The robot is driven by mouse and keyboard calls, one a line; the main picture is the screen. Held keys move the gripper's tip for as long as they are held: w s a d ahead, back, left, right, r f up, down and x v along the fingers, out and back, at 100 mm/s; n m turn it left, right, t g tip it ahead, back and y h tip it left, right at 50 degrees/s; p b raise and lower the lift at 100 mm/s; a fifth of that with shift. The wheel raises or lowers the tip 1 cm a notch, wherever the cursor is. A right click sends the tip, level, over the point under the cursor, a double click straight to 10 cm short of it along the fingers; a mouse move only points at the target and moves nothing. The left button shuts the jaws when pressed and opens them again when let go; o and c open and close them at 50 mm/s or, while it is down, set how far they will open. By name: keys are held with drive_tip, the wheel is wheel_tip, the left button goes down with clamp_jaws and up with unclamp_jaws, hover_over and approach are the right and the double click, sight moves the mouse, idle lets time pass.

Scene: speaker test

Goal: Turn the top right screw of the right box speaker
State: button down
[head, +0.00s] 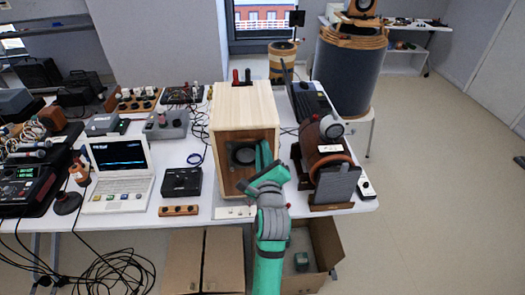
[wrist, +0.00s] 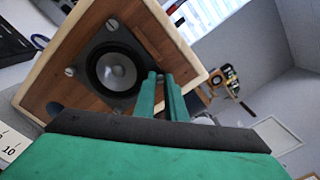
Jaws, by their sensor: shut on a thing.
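The box speaker (head: 243,107) is a pale wooden box with a brown front and a dark round driver. It stands upright near the table's front edge, and its front also shows tilted in the wrist view (wrist: 150,38). Two screws show beside the driver (wrist: 116,70) in the wrist view: one screw (wrist: 112,24) and another screw (wrist: 70,72). My green gripper (head: 263,158) is at the upper right of the driver in the head view. Its narrow fingers (wrist: 161,77) are nearly together at the front panel. They hide the top right screw, on which they are shut.
A laptop (head: 117,165), a black box (head: 181,182) and a grey device (head: 166,125) stand left of the speaker. A brown cylinder (head: 322,143) and a dark panel (head: 335,185) stand close on its right.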

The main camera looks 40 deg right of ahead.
drive_tip(key=shift+m, duration=1.3)
drive_tip(key=c, duration=1.8)
unclamp_jaws()
drive_tip(key=v, duration=1)
drive_tip(key=shift+s, duration=0.35)
drive_tip(key=shift+a, duration=0.15)
